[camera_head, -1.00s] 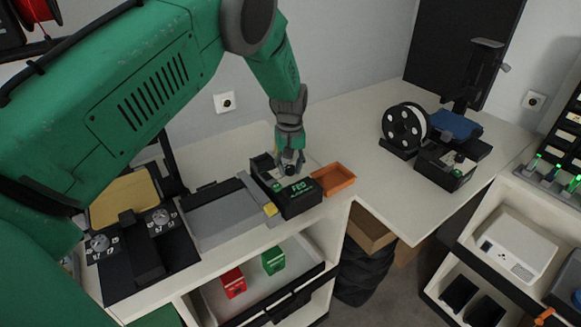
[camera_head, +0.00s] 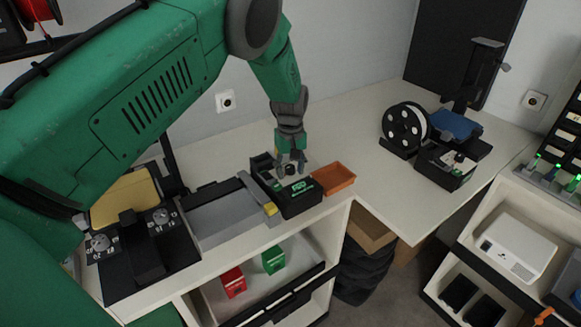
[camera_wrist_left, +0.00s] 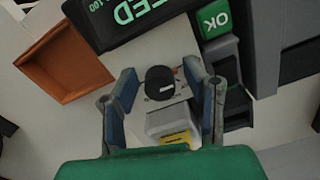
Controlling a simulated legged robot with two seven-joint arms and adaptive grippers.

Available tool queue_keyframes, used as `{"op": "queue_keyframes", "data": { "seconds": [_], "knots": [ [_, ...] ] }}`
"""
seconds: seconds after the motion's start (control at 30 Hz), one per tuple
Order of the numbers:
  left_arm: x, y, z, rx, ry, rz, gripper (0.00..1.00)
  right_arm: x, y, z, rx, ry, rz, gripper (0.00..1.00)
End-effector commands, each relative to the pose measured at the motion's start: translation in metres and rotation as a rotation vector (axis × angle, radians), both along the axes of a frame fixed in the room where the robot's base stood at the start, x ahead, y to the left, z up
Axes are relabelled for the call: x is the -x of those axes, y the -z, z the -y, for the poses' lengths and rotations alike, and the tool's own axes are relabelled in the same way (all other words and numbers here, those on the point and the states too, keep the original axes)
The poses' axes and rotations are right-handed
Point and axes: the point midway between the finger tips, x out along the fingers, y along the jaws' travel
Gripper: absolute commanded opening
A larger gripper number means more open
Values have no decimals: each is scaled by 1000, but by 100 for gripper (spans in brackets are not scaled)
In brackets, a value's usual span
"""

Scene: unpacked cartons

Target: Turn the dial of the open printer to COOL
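My left gripper (camera_head: 290,166) is open, with its fingers pointing down over a black device (camera_head: 298,202) with a green display. A round black knob (camera_wrist_left: 160,83) on that device sits between the two spread fingers in the left wrist view; the fingers look apart from it. The display (camera_wrist_left: 124,13) shows green letters, partly cut off, that seem to read FEED. A printer with a yellow bed (camera_head: 124,198) stands at left and carries two grey dials, one left (camera_head: 100,243) and one right (camera_head: 160,217). Their settings are too small to read. My right gripper is out of view.
An orange tray (camera_head: 334,178) is right of the black device. A grey flat unit (camera_head: 222,214) lies to its left. Another printer with a blue bed (camera_head: 455,125) and a spool (camera_head: 405,127) stand at right. Red (camera_head: 232,282) and green (camera_head: 273,260) boxes lie below.

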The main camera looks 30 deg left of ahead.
Motion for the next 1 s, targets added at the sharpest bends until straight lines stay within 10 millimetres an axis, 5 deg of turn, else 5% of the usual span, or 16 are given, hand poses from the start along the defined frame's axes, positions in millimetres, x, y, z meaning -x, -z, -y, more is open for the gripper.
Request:
{"op": "queue_keyframes", "data": {
  "seconds": [0.43, 1.0],
  "knots": [
    [-3, -15, -2, -4, 2, 12, 46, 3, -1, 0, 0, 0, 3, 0],
    [-5, -114, -2, -2, 1, 5, 46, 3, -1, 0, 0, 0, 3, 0]
  ]
}}
